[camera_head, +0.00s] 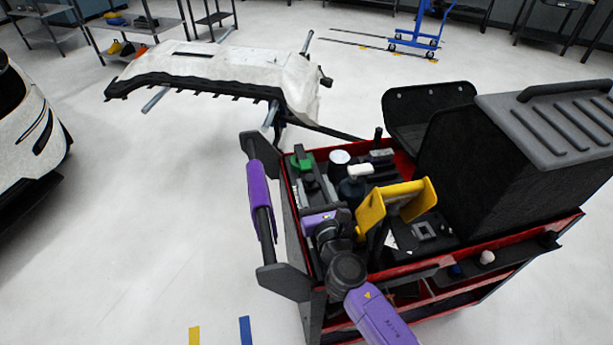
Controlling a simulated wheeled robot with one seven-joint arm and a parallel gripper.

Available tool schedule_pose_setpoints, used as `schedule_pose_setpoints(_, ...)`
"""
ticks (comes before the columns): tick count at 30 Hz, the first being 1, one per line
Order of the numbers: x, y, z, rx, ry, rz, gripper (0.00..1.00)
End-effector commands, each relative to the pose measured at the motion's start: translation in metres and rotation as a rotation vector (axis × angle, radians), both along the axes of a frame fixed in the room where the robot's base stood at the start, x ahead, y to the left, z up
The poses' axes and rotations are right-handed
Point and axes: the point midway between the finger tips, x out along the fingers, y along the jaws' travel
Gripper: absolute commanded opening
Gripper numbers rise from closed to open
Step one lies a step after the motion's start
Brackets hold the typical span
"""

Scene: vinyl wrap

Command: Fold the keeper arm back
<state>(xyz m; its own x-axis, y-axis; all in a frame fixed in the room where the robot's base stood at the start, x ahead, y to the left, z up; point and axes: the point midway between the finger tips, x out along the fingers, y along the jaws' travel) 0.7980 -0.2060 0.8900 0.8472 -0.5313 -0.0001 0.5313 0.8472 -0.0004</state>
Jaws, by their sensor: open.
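My arm reaches in from the lower right over the red cart, and my gripper (318,193) is at its far end, above the left part of the top tray. The jaws are open, but they are small and blend with the dark items behind. A purple roll (255,202) sits on a dark bar at the cart's left side, between an upper black bracket (253,146) and a lower black bracket (285,281). My gripper is to the right of the roll and apart from it. I cannot clearly pick out the keeper arm or tell its angle.
The red cart (455,262) carries a yellow bracket (372,208), a green-topped item (301,163), a white-capped bottle (360,171) and a large black case (480,165). A white bumper (220,68) rests on a stand behind. A white car (25,125) is at left. Floor left of the cart is clear.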

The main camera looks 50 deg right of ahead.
Motion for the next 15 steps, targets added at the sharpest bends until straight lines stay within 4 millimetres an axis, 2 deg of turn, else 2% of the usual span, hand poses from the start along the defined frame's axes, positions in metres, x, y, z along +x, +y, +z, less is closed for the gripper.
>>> schedule_pose_setpoints(1,0.0,0.0,-0.017,0.0,0.001,0.0,0.51)
schedule_pose_setpoints(4,0.018,-0.011,-0.007,0.0,-0.004,-0.002,0.51)
schedule_pose_setpoints(9,0.042,-0.027,-0.008,0.001,-0.001,-0.001,0.51)
schedule_pose_setpoints(15,0.059,-0.037,-0.009,0.0,0.0,0.0,0.51)
